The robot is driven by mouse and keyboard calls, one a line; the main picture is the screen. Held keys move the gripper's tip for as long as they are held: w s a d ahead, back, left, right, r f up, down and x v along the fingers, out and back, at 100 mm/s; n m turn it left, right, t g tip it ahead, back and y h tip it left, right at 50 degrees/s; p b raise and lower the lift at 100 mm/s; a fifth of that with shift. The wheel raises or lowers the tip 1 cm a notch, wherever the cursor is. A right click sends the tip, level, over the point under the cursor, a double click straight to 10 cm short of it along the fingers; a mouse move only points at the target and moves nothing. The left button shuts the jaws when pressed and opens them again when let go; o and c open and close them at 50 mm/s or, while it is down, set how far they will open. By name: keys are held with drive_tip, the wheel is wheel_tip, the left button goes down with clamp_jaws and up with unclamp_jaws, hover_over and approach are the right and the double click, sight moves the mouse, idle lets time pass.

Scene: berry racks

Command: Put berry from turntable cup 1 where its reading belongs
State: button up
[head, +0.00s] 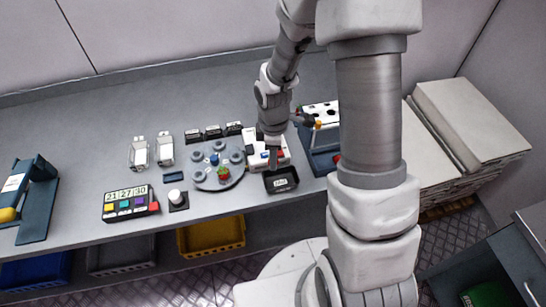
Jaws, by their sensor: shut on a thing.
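The grey turntable (207,184) stands mid-table in the head view and carries several round cups. A blue berry (214,159) sits near its middle, and a red berry with green on it (223,174) sits at its front. I cannot read which cup is number 1. My gripper (273,164) points down right of the turntable, in front of a white device (252,143) and over or just behind a black tray (281,187) with a small display. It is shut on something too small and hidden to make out.
A panel with numbers and coloured squares (130,204) and a white knob (176,198) stand at the front left. Black boxes (213,132) and two white racks (139,153) stand behind. A blue stand (322,157) is at right. The table's back left is clear.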

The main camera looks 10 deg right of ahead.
drive_tip(key=n, duration=0.2)
drive_tip(key=s+n, duration=0.1)
drive_tip(key=shift+a+f, duration=0.15)
drive_tip(key=shift+f, duration=0.1)
drive_tip(key=shift+f+b, duration=2.2)
drive_tip(key=shift+f, duration=0.55)
drive_tip(key=o, duration=0.7)
drive_tip(key=shift+o, duration=0.2)
drive_tip(key=shift+r+p, duration=2.5)
drive_tip(key=shift+r, duration=0.6)
